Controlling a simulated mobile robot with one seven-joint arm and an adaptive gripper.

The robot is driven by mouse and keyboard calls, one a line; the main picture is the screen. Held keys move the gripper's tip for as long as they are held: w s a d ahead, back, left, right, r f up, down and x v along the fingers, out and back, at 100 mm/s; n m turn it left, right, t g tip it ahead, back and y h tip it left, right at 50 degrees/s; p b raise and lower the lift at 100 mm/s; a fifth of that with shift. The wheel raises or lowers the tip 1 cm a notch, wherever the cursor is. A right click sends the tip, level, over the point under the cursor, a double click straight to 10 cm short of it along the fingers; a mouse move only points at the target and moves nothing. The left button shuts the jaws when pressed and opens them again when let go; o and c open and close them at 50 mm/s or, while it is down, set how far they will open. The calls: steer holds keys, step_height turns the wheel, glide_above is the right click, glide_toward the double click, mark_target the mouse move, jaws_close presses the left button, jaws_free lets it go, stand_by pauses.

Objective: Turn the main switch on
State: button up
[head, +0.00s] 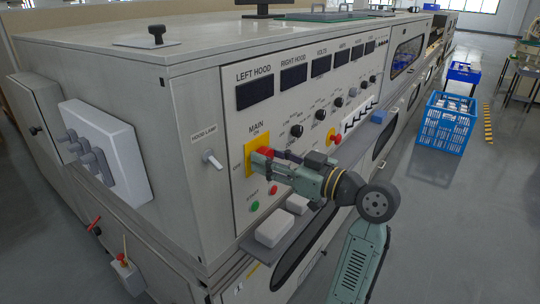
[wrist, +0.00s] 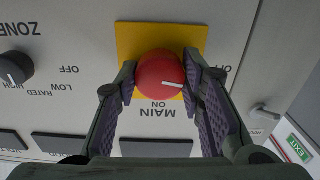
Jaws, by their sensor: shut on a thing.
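The main switch is a round red knob (wrist: 162,76) with a white pointer line, set on a yellow plate (wrist: 135,35). In the upside-down wrist view, the pointer lies nearly level and points right, away from the ON label below the plate. In the head view the yellow plate (head: 249,160) sits at the left of the panel, under the MAIN label, with OFF printed at its left. My gripper (head: 268,155) is at the plate and hides most of the knob. In the wrist view its two fingers (wrist: 160,88) are closed on either side of the knob.
Green START (head: 255,206) and red STOP (head: 274,189) buttons sit below the switch. A hood lamp switch (head: 212,159) is to the left. A ledge with white boxes (head: 275,228) juts out below my gripper. Other knobs (head: 296,131) lie to the right.

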steer(key=shift+r+m+p, duration=0.15)
steer(key=shift+m+p, duration=6.75)
steer(key=shift+m, duration=0.9)
steer(key=o, duration=1.1)
steer(key=shift+o, duration=0.2)
steer(key=v, duration=1.2)
